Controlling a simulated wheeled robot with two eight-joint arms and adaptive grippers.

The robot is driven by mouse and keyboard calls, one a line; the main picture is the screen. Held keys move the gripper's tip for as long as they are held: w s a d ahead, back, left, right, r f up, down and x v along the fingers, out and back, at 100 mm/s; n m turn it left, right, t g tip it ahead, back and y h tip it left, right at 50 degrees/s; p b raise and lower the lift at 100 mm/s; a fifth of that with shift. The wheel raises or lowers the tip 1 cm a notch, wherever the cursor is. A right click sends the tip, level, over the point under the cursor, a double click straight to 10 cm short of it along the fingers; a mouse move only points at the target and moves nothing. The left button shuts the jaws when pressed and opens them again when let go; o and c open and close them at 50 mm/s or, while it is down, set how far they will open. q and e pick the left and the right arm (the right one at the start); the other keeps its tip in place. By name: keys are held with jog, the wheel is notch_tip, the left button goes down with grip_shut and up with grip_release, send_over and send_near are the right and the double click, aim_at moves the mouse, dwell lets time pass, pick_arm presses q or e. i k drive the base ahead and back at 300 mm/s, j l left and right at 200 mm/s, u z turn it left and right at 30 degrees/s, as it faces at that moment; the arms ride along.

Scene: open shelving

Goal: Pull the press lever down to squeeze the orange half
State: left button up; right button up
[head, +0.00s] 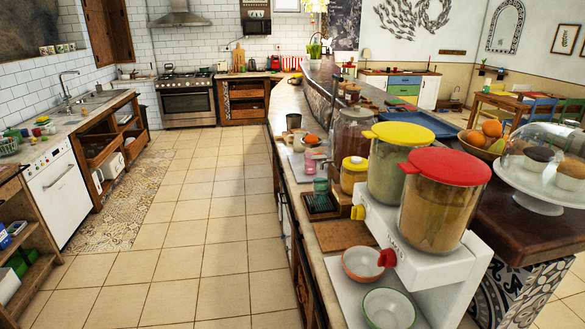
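A small orange rounded item (311,139), possibly the orange half, sits among small items at the far part of the long counter (341,234). It is too small to tell whether it is cut. I cannot make out the press or its lever clearly. A pale pinkish glass (310,161) stands just below the orange item in the picture. Neither of my grippers is in view.
A white drinks dispenser (420,265) with yellow-lidded and red-lidded tanks stands at the near counter. Two bowls (388,309) (362,263) are beside it. A glass-domed cake stand (540,188) and fruit bowl (481,148) are right. Tiled floor (200,230) left is clear.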

aim_at(327, 112)
jog(key=i+j+z, duration=0.2)
jog(key=u, duration=0.9)
jog(key=i+j, duration=0.1)
jog(key=i, duration=0.6)
jog(key=i+j+u, duration=0.1)
jog(key=i, duration=0.65)
